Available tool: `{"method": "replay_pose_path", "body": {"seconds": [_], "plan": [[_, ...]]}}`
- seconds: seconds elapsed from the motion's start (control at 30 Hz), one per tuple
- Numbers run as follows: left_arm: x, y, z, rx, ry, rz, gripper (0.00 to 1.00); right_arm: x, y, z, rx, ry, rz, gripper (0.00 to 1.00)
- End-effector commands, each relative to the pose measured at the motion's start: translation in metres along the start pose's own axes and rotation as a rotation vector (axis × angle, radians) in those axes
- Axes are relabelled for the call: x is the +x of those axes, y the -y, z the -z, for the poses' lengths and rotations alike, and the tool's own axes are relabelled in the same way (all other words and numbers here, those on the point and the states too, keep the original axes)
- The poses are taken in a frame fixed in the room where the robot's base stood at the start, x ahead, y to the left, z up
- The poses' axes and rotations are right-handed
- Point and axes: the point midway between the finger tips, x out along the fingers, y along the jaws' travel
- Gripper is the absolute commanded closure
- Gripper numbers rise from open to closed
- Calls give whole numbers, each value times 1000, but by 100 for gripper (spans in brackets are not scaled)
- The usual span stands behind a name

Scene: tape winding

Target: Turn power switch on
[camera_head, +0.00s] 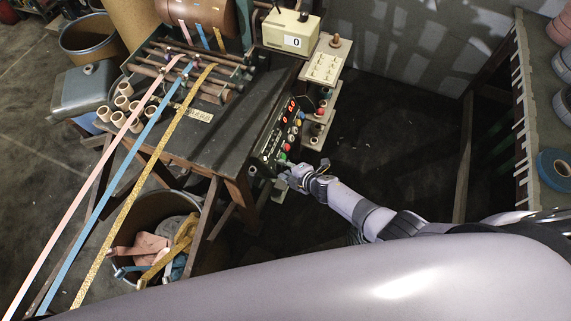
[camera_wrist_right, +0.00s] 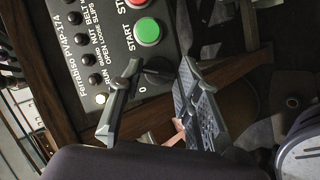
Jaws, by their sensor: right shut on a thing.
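The power switch is a black rotary knob (camera_wrist_right: 157,72) at the lower end of the black control panel (camera_wrist_right: 105,45) in the right wrist view, near a "0" mark. My right gripper (camera_wrist_right: 155,85) has one finger on each side of the knob and is shut on it. In the head view my right gripper (camera_head: 285,174) is at the near end of the same control panel (camera_head: 270,146), and there the knob is hidden or too small to tell. My left gripper is not in view.
A green START button (camera_wrist_right: 148,32) sits close beside the fingers. The panel is on the side of a dark workbench (camera_head: 215,138) with pink, blue and gold tapes running over it. A bin (camera_head: 160,208) stands below. The floor (camera_head: 385,130) to the right is clear.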

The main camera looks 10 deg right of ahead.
Motion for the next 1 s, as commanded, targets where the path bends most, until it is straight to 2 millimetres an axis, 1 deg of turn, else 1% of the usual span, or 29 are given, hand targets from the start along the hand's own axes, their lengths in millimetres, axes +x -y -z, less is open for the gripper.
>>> {"method": "replay_pose_path", "body": {"seconds": [0.03, 0.3, 0.87, 0.9, 1.0], "plan": [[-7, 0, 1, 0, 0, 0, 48, -2, -3, 0, 24, 2, 12, 96], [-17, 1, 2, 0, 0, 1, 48, -1, -2, 0, 120, 1, 51, 96], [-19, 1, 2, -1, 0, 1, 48, 0, 0, 0, 150, 0, 62, 96], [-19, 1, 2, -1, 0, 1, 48, 0, 0, 0, 150, 0, 62, 67], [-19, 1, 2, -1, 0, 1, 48, 0, 0, 0, 149, 0, 62, 61]]}}
